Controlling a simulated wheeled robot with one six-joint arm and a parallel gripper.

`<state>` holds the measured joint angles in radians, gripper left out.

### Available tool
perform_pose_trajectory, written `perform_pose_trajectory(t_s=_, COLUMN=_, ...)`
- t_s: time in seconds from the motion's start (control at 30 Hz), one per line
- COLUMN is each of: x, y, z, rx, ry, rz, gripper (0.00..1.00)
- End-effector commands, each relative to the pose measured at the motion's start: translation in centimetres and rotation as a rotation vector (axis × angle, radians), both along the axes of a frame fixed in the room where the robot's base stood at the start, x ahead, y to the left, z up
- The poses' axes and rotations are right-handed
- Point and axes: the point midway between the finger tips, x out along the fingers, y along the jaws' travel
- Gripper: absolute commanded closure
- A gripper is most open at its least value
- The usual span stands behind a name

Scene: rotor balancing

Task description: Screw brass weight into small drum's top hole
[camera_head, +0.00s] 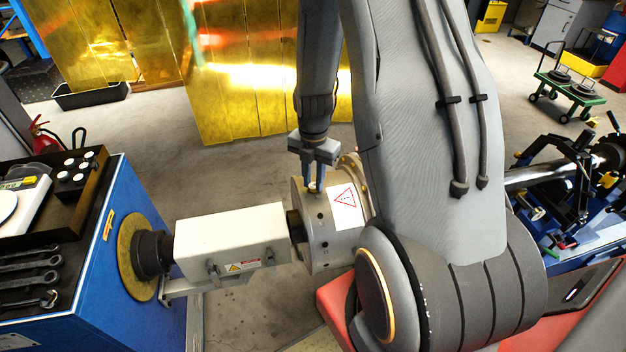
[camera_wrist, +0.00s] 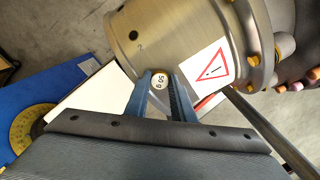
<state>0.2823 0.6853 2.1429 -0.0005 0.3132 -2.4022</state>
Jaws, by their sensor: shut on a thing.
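The small drum (camera_head: 318,240) is a metal cylinder with a row of small dark holes and a red-triangle warning label, seen at the middle of the head view. It fills the top of the wrist view (camera_wrist: 175,35). My gripper (camera_head: 314,188) points down at the drum's top. The weight is at the drum's surface. Its lower end and the hole under it are hidden, so I cannot tell how deep it sits.
A white housing (camera_head: 232,238) joins the drum to a blue cabinet (camera_head: 95,270) at left. On the cabinet are a tray of white-topped weights (camera_head: 76,172), a scale (camera_head: 22,200) and wrenches (camera_head: 30,270). A steel shaft rig (camera_head: 560,170) stands at right.

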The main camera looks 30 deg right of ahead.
Motion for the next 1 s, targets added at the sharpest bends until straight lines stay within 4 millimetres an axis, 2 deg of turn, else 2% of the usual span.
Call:
perform_pose_trajectory(t_s=0.7, x=-0.15, y=-0.02, z=-0.13, rx=0.000, ry=0.001, rz=-0.902, gripper=0.99)
perform_pose_trajectory(t_s=0.83, x=-0.18, y=-0.02, z=-0.16, rx=0.001, ry=0.001, rz=-1.002, gripper=0.99)
perform_pose_trajectory(t_s=1.0, x=-0.20, y=-0.02, z=-0.18, rx=0.000, ry=0.002, rz=-1.026, gripper=0.99)
